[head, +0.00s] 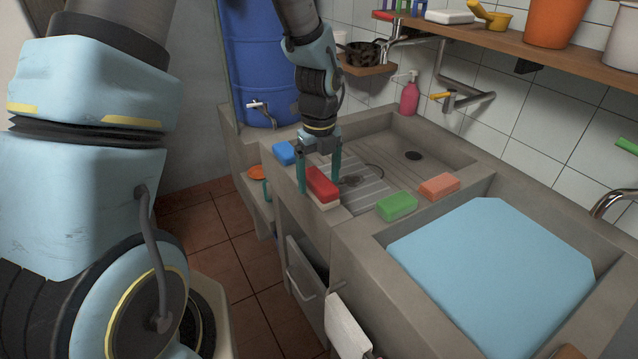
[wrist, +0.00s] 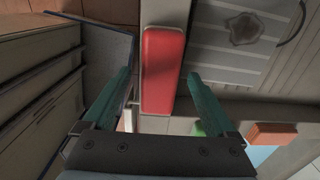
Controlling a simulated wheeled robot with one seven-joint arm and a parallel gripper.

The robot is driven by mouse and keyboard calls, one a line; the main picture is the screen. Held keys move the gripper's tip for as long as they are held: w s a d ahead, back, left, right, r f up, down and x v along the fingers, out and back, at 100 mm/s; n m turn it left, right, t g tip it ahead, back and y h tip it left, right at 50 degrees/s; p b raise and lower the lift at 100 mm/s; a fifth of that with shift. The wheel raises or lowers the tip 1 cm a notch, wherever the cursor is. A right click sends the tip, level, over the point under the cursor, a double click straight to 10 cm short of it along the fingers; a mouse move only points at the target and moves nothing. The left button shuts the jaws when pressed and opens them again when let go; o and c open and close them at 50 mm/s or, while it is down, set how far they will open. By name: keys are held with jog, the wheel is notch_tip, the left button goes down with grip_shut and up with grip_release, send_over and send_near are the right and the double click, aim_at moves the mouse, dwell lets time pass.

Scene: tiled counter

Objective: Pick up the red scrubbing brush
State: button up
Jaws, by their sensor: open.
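The red scrubbing brush (head: 321,184) lies on the front ledge of the concrete sink, with a pale underside showing below its red top. In the wrist view the red brush (wrist: 163,70) runs lengthwise between the two green fingers. My gripper (head: 319,172) is open and points down at the brush, with one finger on each side of it in the head view. In the wrist view my gripper (wrist: 160,88) holds nothing between its fingers. I cannot tell whether either finger touches the brush.
A blue sponge (head: 284,153) lies on the ledge left of my gripper. A green sponge (head: 397,206) and an orange one (head: 439,187) lie on the divider to the right. A blue sheet (head: 490,265) fills the right basin. A pink bottle (head: 409,96) stands at the back.

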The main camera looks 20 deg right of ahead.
aim_at(319, 178)
jog(key=shift+f, duration=0.4)
jog(key=shift+c, duration=0.2)
grip_shut()
jog(key=shift+r, duration=0.15)
notch_tip(319, 178, up, 10)
jog(key=shift+f+b, duration=0.1)
jog(key=shift+b, duration=0.65)
